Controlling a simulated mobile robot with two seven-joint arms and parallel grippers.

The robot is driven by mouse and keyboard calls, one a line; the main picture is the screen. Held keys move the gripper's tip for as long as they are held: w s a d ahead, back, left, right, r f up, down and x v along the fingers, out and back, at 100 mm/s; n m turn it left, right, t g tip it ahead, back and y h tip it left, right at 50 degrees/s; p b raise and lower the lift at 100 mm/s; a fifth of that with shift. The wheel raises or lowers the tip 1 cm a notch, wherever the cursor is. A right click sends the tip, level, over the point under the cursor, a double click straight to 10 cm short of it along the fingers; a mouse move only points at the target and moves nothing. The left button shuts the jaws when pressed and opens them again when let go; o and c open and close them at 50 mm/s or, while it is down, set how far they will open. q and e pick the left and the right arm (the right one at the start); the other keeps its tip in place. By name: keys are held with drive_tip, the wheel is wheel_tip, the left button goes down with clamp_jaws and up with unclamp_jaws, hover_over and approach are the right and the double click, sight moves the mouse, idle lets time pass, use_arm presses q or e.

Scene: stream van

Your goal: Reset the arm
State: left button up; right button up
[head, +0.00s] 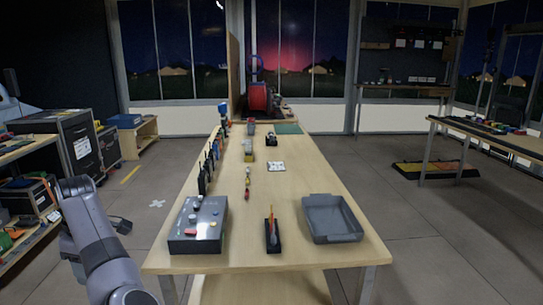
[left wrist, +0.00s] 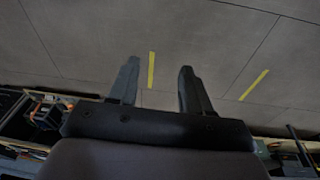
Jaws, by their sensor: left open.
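My left arm (head: 95,240) is raised at the left of the head view, bent, beside the long wooden table and clear of it. In the left wrist view my left gripper (left wrist: 158,80) has its two dark fingers spread apart. Nothing is between them, and bare grey floor with yellow tape strips (left wrist: 151,70) lies beyond. In the head view the gripper's fingers are hard to make out. My right arm and gripper do not show in either view.
The wooden table (head: 290,205) carries a grey control box (head: 198,225), an empty grey tray (head: 331,218), a black holder (head: 272,235) and small items. Shelves with cases (head: 70,140) stand at the left. A workbench (head: 490,135) is at the right. Open floor lies right of the table.

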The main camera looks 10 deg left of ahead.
use_arm(q)
drive_tip(key=a+f+m+t+y, duration=0.2)
drive_tip(key=a+f+m+y, duration=0.2)
drive_tip(key=f+m+y, duration=0.2)
drive_tip(key=d+f+m+t, duration=0.6)
drive_tip(key=d+f+m, duration=0.2)
drive_tip(key=d+m, duration=0.1)
drive_tip(key=s+d+f+m+h, duration=0.2)
drive_tip(key=s+d, duration=0.3)
drive_tip(key=d, duration=0.4)
drive_tip(key=s+d+f+m+t+h, duration=0.1)
drive_tip(key=s+d+f+m+h, duration=0.2)
drive_tip(key=s+d, duration=0.3)
drive_tip(key=s+d+f+m+t+h, duration=0.1)
drive_tip(key=s+d+f+m+h, duration=0.2)
drive_tip(key=d, duration=0.8)
drive_tip(key=s+h, duration=0.2)
drive_tip(key=shift+s+d+f, duration=0.2)
drive_tip(key=shift+s+d, duration=0.1)
drive_tip(key=shift+d, duration=0.05)
